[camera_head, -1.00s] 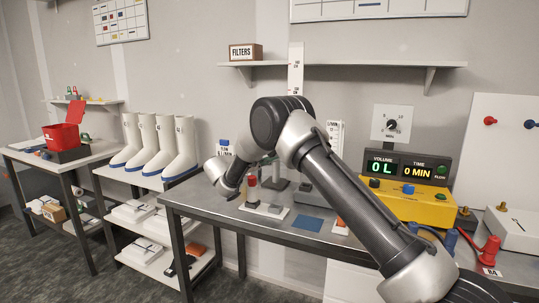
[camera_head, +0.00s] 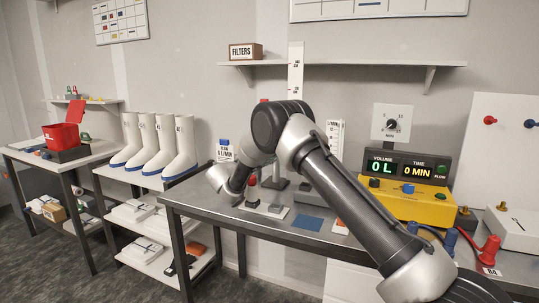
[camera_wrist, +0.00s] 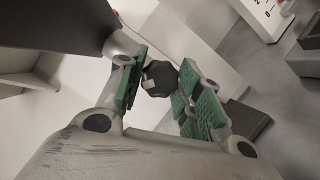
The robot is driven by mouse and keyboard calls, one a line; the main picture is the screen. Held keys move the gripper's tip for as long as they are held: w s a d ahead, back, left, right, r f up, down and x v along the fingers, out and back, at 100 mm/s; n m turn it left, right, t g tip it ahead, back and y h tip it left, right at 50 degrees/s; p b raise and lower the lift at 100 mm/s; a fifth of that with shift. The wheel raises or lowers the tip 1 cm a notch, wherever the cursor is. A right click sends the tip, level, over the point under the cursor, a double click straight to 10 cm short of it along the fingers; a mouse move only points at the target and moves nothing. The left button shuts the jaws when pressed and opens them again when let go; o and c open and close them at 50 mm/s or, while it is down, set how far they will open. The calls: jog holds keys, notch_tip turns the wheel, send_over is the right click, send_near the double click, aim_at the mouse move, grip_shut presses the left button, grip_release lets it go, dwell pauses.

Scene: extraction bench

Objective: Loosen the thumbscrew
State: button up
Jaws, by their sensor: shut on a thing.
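The thumbscrew (camera_wrist: 158,78) is a dark, lobed knob between the green-padded fingers of my gripper (camera_wrist: 163,88) in the wrist view. A small pale patch shows on its face. The left pad touches its edge, and the right pads close on it from the other side. In the head view my arm hides the knob and most of my gripper. The stand's dark base (camera_head: 274,185) shows below my arm on the steel bench (camera_head: 190,198).
A yellow unit (camera_head: 420,210) with a display (camera_head: 405,168) reading 0 L and 0 MIN stands at the right. A small white rack (camera_head: 263,209) and a blue mat (camera_head: 307,224) lie near the bench front. White boots (camera_head: 180,152) stand at the left.

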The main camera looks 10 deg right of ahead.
jog(key=shift+f, duration=0.1)
jog(key=o, duration=1)
jog(key=v, duration=1.2)
